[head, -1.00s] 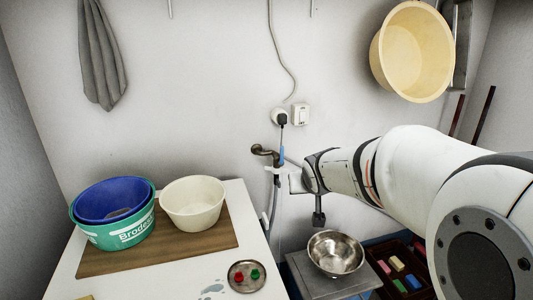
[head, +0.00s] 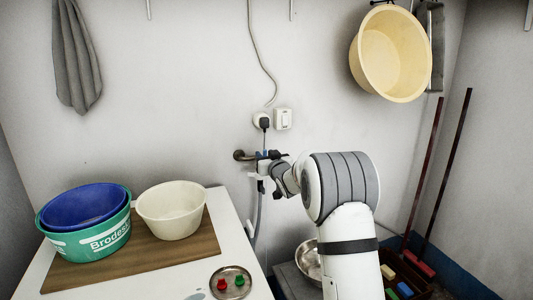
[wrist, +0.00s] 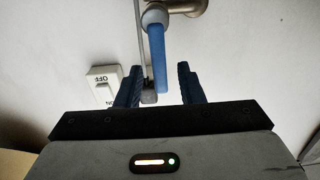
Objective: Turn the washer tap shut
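The washer tap (head: 241,155) is a dull brass fitting on the back wall, above the white worktop's right end. In the wrist view, its metal body (wrist: 186,6) is at the top, and its blue lever handle (wrist: 157,58) reaches from there towards my gripper. My gripper (wrist: 158,84) is open, with its two dark blue fingers apart. The lever's end shows between the fingertips in the picture; neither finger visibly touches it. In the head view, my gripper is at the tap, and its dark fingers partly hide the handle.
A wall switch (head: 283,119) and a socket with a black plug (head: 262,121) are just above the tap. A grey hose (head: 256,215) hangs below. Tubs stand on a board (head: 205,240) at left. A steel bowl (head: 307,262) is below, partly behind my arm.

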